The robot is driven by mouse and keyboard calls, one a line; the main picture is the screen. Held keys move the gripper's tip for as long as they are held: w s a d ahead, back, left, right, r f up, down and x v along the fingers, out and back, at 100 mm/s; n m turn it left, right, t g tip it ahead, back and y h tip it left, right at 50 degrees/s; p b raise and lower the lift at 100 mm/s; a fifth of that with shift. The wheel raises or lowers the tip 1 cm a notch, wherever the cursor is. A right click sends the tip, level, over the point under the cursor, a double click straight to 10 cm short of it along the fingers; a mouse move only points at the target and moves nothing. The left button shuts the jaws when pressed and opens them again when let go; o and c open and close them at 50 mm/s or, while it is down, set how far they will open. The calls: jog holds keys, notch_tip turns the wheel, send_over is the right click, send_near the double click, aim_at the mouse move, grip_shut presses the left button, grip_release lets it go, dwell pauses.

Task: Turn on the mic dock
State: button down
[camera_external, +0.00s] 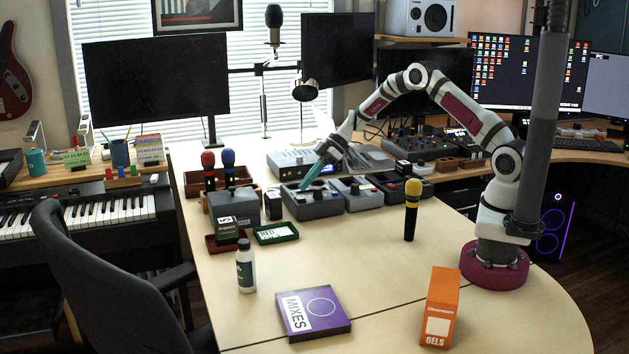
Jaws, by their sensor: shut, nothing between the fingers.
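My gripper (312,178), with teal fingers, is shut and empty. It points down to the left over a grey control box (314,206) near the table's middle; I cannot tell whether it touches the box. Two more grey control boxes (357,194) (400,187) stand to its right. A red-topped microphone (208,168) and a blue-topped microphone (229,167) stand upright at the left, behind a dark grey box (235,207) with a white label. I cannot tell which unit is the mic dock, and no lit switch is clear to me.
A white bottle (246,267), a green tray (276,233), a purple case (313,312) and an orange box (440,308) are nearer the front.

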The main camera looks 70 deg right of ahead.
jog(key=shift+s+f, duration=0.1)
jog(key=shift+f, duration=0.8)
jog(key=shift+s+a+f, duration=0.1)
jog(key=shift+a+f, duration=0.05)
jog(key=shift+f, duration=0.2)
jog(key=shift+w+d+r, duration=0.2)
jog(key=shift+w+d, duration=0.35)
